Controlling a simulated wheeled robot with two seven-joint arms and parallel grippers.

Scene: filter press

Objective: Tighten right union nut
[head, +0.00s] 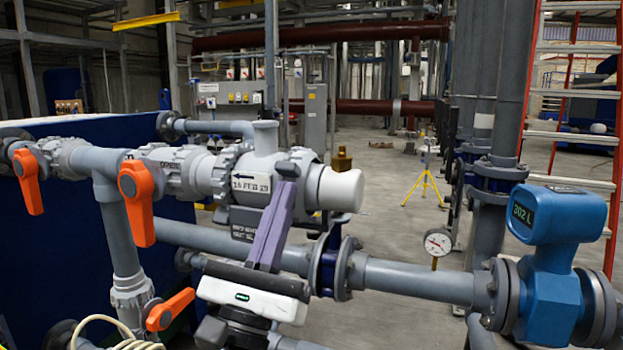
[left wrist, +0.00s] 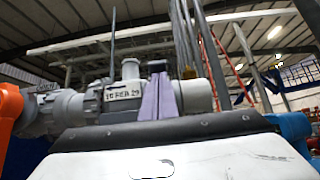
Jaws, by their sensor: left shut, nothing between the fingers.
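The right union nut (head: 303,165) is a grey ribbed ring at the right end of the horizontal filter body (head: 255,165), beside a white rounded end cap (head: 341,188). Another ribbed union nut (head: 222,175) sits at the body's left end. My left gripper (head: 286,187) is shut and empty, its purple fingers pointing up in front of the body, just left of the right nut's lower part. I cannot tell whether they touch it. In the left wrist view the shut fingers (left wrist: 158,72) overlap the area between the body and the white cap (left wrist: 198,95). My right gripper is not in view.
Orange valve handles (head: 138,195) hang from the pipework at left. A lower grey pipe (head: 415,278) runs behind my gripper, with a pressure gauge (head: 438,242) and a blue flow meter (head: 556,220) at right. A yellow tripod stand (head: 425,185) is on the open floor behind.

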